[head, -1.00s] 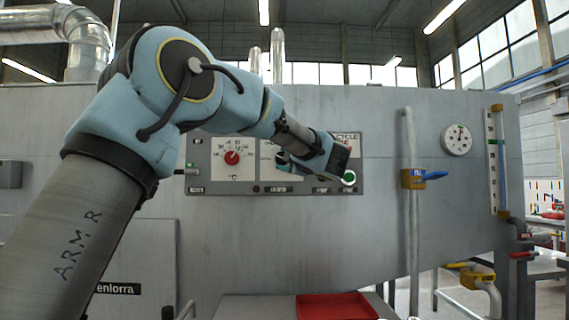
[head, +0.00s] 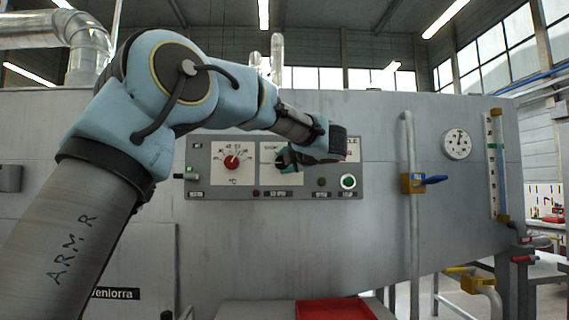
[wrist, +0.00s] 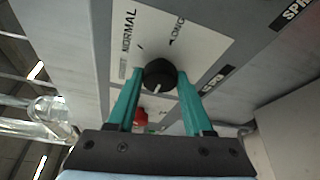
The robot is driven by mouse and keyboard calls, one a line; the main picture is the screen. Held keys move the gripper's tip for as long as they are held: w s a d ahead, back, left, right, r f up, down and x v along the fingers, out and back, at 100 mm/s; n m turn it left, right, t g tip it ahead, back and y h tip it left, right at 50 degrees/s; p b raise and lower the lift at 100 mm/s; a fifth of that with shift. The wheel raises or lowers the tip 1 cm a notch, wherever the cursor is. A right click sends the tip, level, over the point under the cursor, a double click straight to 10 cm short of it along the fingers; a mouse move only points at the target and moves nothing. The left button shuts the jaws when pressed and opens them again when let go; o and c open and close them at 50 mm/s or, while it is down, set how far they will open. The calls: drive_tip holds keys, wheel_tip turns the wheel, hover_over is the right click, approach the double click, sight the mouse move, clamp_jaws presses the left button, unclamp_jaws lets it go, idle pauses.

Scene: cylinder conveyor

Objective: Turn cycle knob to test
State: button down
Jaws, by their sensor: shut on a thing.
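The cycle knob (wrist: 159,73) is a round black knob with a white pointer mark, seen in the wrist view. The mark points down the picture, towards the gripper body. NORMAL (wrist: 127,31) is printed above left of the knob and what looks like LONG (wrist: 177,32) above right; a small label at the left is unreadable. My gripper (wrist: 160,76) is shut on the knob, with one green finger on each side. In the head view my gripper (head: 284,160) is at the white cycle plate (head: 290,179) and hides the knob.
A red temperature knob (head: 232,162) sits left of the cycle plate. A green button (head: 348,182) is at the panel's lower right. A vertical pipe with a blue-handled valve (head: 432,180) stands further right. A red tray (head: 335,309) lies below.

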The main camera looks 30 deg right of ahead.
drive_tip(key=shift+c, duration=1.5)
unclamp_jaws()
drive_tip(key=s+b, duration=0.1)
drive_tip(key=s, duration=0.9)
drive_tip(key=shift+s+a+r, duration=0.3)
drive_tip(key=shift+s+r, duration=0.05)
drive_tip(key=shift+r, duration=0.1)
